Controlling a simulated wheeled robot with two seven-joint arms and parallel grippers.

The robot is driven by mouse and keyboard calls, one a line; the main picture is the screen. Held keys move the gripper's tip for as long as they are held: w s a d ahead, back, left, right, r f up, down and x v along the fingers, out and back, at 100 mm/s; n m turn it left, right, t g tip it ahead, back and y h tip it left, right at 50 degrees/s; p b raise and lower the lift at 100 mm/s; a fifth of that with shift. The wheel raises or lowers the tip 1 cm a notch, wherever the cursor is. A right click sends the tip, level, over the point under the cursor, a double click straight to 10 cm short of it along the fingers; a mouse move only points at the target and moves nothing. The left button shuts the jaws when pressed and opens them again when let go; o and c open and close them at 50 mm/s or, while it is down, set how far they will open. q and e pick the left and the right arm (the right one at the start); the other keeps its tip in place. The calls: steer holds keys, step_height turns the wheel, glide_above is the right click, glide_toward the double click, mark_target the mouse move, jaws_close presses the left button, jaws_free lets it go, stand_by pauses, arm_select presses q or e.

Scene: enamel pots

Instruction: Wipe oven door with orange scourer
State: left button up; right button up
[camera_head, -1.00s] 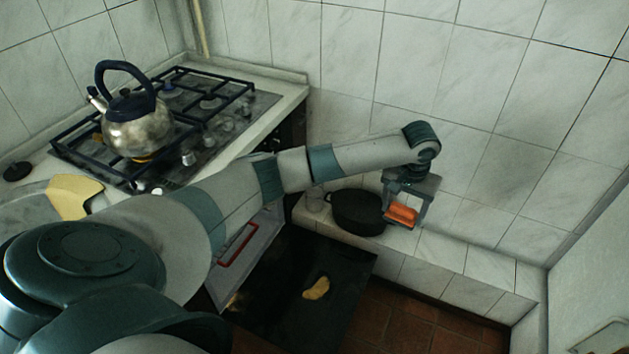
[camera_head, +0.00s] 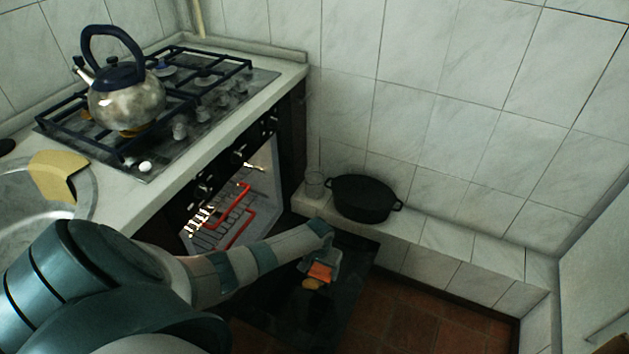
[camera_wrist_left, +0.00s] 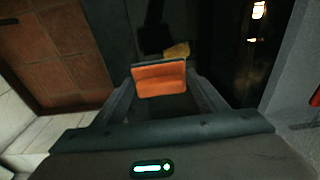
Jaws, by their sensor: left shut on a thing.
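My left gripper (camera_head: 320,268) is shut on the orange scourer (camera_head: 320,272) above the lowered oven door. In the left wrist view the scourer (camera_wrist_left: 160,80) sits between the two fingers of my left gripper (camera_wrist_left: 163,84). The dark oven door (camera_head: 345,262) is open and lies out flat from the oven. A yellowish patch (camera_head: 311,284) shows on the door, just in front of the scourer; it also shows in the left wrist view (camera_wrist_left: 177,50). I cannot tell whether the scourer touches the door. My right gripper is not in view.
The oven interior (camera_head: 235,210) is open with a red-edged rack. A black pot (camera_head: 363,199) and a glass (camera_head: 314,185) stand on the tiled ledge right of the oven. A kettle (camera_head: 125,98) is on the hob. Red floor tiles (camera_head: 410,310) are clear at the right.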

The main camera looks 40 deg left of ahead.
mark_target(314, 275)
arm_select(q)
steer(key=shift+s+a+f, duration=0.3)
steer(key=shift+s+f, duration=0.25)
steer(key=shift+f, duration=0.1)
steer(key=shift+s+a+f, duration=0.3)
steer(key=shift+s+f, duration=0.25)
steer(key=shift+f, duration=0.1)
